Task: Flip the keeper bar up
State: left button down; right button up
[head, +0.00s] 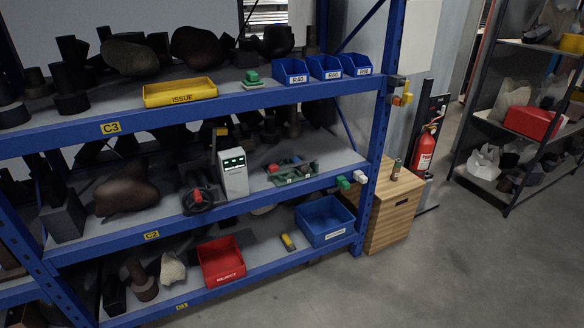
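I cannot make out a keeper bar for certain. On the middle shelf, a green tray of small parts (291,172) lies right of a white device with a green display (233,174). A black looped item with a red part (198,200) lies left of the device. A green and white fitting (350,180) sits at the shelf's right end. Orange and yellow pieces (402,97) are on the blue post above it. A green block (252,78) sits on the top shelf. Neither of my grippers is in view.
The blue rack (372,170) holds a yellow ISSUE tray (180,91), small blue bins (325,68), a red REJECT bin (221,262) and a larger blue bin (325,220). A wooden cabinet (392,210) and fire extinguisher (425,150) stand right. Floor in front is clear.

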aim_at(274, 168)
jog(key=i+l, duration=0.75)
jog(key=i, duration=0.25)
jog(key=i+l, duration=0.4)
jog(key=i+z, duration=0.05)
jog(key=i, duration=0.05)
